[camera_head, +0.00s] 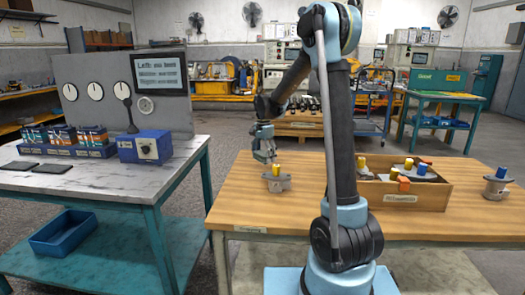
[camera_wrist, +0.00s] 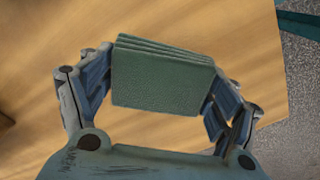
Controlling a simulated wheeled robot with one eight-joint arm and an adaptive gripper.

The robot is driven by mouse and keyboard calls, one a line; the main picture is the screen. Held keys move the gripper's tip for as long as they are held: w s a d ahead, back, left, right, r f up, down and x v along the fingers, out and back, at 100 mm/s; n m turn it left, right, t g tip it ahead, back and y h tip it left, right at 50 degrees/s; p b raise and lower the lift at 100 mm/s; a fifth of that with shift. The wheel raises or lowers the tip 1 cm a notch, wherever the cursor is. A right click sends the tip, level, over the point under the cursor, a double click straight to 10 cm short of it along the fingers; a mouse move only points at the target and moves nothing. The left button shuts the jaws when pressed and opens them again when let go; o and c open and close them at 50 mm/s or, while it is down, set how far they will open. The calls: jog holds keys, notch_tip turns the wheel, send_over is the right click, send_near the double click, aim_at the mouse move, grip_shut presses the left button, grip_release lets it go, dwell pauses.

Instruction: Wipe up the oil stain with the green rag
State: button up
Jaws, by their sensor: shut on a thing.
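The green rag (camera_wrist: 158,80) is a folded stack of several layers, held between the two fingers of my gripper (camera_wrist: 162,75) in the wrist view. My gripper is shut on it from both sides, above the wooden tabletop. In the head view my gripper (camera_head: 265,155) hangs over the left part of the wooden table (camera_head: 265,215), just behind and above a grey motor part with a yellow plug (camera_head: 277,182). The rag is hard to make out there. I cannot make out an oil stain in either view. A dark patch at the wrist view's left edge is unclear.
A wooden box (camera_head: 402,195) with motor parts stands on the table's right half, and another grey part (camera_head: 496,186) near its right end. A grey workbench (camera_head: 90,185) with a gauge panel (camera_head: 130,95) and blue box (camera_head: 145,147) stands left. The table's front left is bare.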

jog(key=shift+r, duration=1.85)
